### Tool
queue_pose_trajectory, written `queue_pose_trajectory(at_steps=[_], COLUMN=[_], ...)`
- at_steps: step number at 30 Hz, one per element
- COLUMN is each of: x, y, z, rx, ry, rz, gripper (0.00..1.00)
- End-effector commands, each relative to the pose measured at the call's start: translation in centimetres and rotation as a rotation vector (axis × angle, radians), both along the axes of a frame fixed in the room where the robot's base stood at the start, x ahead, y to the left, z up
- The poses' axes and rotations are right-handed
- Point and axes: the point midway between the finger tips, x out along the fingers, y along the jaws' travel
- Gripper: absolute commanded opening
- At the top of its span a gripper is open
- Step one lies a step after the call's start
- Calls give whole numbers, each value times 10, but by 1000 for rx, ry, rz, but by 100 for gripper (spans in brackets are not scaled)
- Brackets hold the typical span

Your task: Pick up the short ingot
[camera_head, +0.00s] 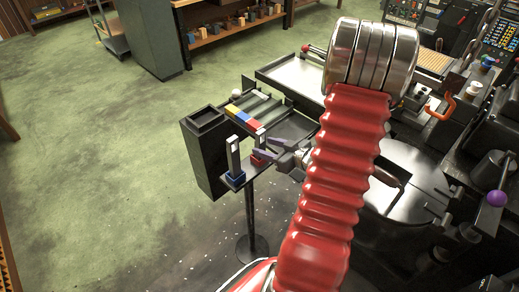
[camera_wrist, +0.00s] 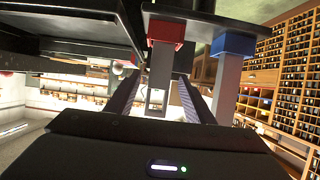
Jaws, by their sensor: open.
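The short ingot (camera_wrist: 161,68) is a grey bar on a red base (camera_wrist: 166,31) in the wrist view, which looks upside down. The red base (camera_head: 258,160) also shows in the head view, where my fingers partly cover the bar. A longer grey ingot (camera_wrist: 226,82) stands beside it on a blue base (camera_wrist: 233,41); in the head view this tall ingot (camera_head: 233,155) is upright at the shelf's left end. My gripper (camera_wrist: 158,92) is open, with one finger on each side of the short ingot. I cannot tell whether either finger touches it.
A dark open box (camera_head: 203,120) stands left of the ingots. Behind them lies a rack with yellow, blue and red blocks (camera_head: 243,117). A pale tray (camera_head: 300,76) and dark machinery are at the back and right.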

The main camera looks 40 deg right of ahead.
Motion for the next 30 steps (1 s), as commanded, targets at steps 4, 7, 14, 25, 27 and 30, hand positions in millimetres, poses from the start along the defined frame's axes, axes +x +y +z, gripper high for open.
queue_pose_trajectory(at_steps=[4, 7, 14, 25, 27, 30], x=[20, 30, 36, 36, 35, 36], y=[1, 1, 1, 1, 1, 1], z=[-6, -10, -12, -12, -12, -12], rx=[2, 1, 1, 0, 0, 0], ry=[0, 1, 1, 1, 1, 0], rz=[4, 3, 1, 1, 1, 1], gripper=[48, 48, 48, 48, 47, 40])
